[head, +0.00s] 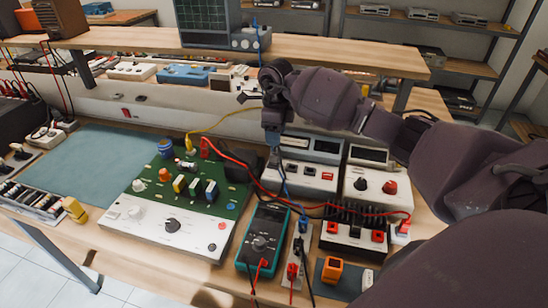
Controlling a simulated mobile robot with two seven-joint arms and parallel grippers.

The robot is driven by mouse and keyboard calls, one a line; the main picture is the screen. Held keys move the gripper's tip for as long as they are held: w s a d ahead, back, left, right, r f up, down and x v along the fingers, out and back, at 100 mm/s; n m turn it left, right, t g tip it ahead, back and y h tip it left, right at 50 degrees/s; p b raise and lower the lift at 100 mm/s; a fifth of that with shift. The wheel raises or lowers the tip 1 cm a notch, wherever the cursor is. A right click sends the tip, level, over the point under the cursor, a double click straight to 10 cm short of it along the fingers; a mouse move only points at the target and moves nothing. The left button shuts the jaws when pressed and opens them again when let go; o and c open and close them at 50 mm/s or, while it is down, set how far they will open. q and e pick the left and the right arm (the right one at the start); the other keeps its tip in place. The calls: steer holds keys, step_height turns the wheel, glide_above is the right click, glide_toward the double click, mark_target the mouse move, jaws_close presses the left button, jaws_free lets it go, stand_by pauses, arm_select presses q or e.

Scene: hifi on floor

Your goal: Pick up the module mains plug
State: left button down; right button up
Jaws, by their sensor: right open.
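The module (165,225) is a white-fronted unit with an exposed green circuit board (215,192), at the middle of the bench. A black block (240,168) sits at its back right corner, beside a red plug (205,147); I cannot tell whether it is the mains plug. A yellow plug (190,145) stands at the board's back edge with a yellow cable running up right. My right gripper (272,145) is open, pointing down above the bench, right of the module's back corner and in front of the rear panel. Its fingertips are small and partly lost against the instruments. My left gripper is out of view.
A teal multimeter (262,245), white instruments (300,170) and a black heatsink unit (355,230) crowd the right side. Red, blue and black leads cross there. A raised wooden shelf (330,55) spans behind. The teal mat (90,170) at left is mostly clear.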

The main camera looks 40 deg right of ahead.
mark_target(274, 154)
step_height(274, 154, down, 3)
steer(key=shift+a+r, duration=0.1)
steer(key=shift+a+f, duration=0.1)
steer(key=shift+f, duration=3)
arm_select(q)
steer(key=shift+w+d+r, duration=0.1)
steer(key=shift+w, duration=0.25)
arm_select(e)
jaws_close()
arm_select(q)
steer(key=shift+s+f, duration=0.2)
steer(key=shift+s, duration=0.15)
